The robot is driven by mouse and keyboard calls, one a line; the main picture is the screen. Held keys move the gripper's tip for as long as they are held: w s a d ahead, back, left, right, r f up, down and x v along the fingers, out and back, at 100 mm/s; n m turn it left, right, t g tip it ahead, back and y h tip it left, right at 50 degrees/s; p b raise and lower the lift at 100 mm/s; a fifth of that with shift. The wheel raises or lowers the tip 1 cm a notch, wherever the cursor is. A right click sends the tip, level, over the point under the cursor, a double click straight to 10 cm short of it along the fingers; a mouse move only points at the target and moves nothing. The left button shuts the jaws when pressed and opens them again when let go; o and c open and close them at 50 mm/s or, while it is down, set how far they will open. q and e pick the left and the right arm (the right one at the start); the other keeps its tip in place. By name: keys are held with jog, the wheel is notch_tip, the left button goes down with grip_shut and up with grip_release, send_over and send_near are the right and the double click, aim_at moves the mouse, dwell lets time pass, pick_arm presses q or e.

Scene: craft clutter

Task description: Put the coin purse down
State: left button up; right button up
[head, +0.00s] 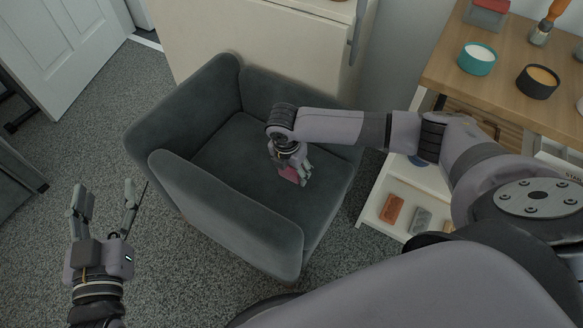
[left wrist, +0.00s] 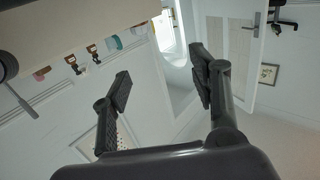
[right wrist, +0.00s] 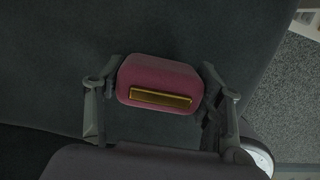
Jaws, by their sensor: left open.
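The coin purse (right wrist: 158,78) is dark pink with a gold bar along its near edge. In the right wrist view it sits between the two fingers of my right gripper (right wrist: 160,88), with a fingertip against each side. In the head view the purse (head: 291,174) shows as a small pink patch under my right gripper (head: 293,172), over the seat of the grey armchair (head: 232,158). I cannot tell whether it touches the seat. My left gripper (head: 103,200) is open and empty above the carpet, left of the armchair; its spread fingers (left wrist: 160,85) show in the left wrist view.
A wooden-topped shelf (head: 507,85) stands at the right with a teal candle (head: 477,59) and a black candle (head: 537,82). Bricklike blocks (head: 391,209) lie on its lower shelf. A cream cabinet (head: 270,45) stands behind the armchair. Most of the seat is clear.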

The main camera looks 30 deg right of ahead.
aim_at(288, 170)
jog(key=o, duration=0.4)
jog(key=shift+o, duration=0.2)
jog(key=shift+r, duration=0.15)
jog(key=shift+r, duration=0.25)
jog(key=r+p, duration=0.1)
jog(key=r, duration=0.3)
jog(key=r+p, duration=0.1)
jog(key=r, duration=0.1)
jog(key=shift+s+a+r+p, duration=0.15)
jog(key=shift+s+a+p, duration=0.1)
jog(key=shift+a+p, duration=0.15)
pick_arm(q)
jog(key=s+a+f+g+y, duration=0.1)
jog(key=s+a+f+g, duration=0.1)
jog(key=s+f+g, duration=0.3)
jog(key=s+a+f+g+y+p, duration=0.1)
jog(key=s+a+f+g+y, duration=0.1)
jog(key=s+f+g, duration=0.4)
notch_tip(288, 170, down, 4)
jog(key=shift+s+a+n+g, duration=0.3)
jog(key=shift+s+a, duration=0.35)
jog(key=shift+a, duration=0.1)
pick_arm(e)
jog(key=r, duration=0.5)
jog(key=shift+s+a, duration=0.25)
jog(key=shift+a, duration=0.1)
jog(key=shift+s, duration=0.1)
